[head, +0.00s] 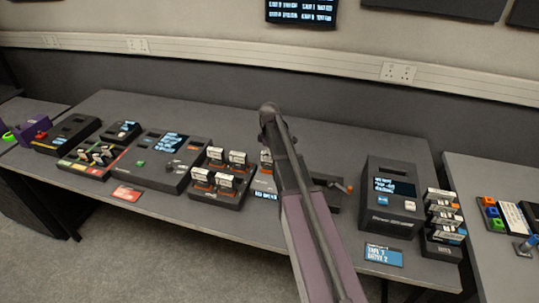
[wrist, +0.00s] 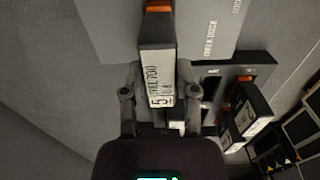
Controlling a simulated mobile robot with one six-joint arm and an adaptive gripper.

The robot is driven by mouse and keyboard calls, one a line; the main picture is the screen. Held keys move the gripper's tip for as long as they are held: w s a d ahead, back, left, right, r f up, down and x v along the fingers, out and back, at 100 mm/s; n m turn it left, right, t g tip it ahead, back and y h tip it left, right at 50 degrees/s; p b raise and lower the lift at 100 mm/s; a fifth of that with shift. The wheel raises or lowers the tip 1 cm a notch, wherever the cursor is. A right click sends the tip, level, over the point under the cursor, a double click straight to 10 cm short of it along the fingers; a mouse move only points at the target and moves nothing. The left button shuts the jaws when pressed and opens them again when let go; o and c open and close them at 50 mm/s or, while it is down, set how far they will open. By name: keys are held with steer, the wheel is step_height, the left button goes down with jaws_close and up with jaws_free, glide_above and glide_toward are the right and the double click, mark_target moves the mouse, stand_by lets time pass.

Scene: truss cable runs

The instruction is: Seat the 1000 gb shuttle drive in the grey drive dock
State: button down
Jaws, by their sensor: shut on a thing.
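In the wrist view my gripper (wrist: 160,94) is shut on a dark drive (wrist: 158,60) with a white label and an orange end. The label is too small to read its capacity surely. The drive's far part overlaps a flat grey panel (wrist: 222,22) marked with the word DOCK, which looks like the grey drive dock. I cannot tell whether the drive touches it or is above it. In the head view my arm hides the gripper, the held drive and much of the dock.
A black rack (wrist: 250,68) with other labelled drives (wrist: 253,109) is right of the gripper in the wrist view. In the head view, a rack of drives (head: 222,180) stands left of my arm, and a black tape unit (head: 390,200) stands right.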

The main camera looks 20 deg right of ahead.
steer(key=shift+f+b, duration=0.5)
steer(key=shift+f, duration=0.05)
stand_by(0.4)
steer(key=shift+c, duration=1.4)
jaws_free()
steer(key=shift+o, duration=1.4)
steer(key=shift+r, duration=0.2)
steer(key=shift+r+p, duration=3.6)
steer(key=shift+p, duration=0.15)
steer(key=shift+s, duration=0.1)
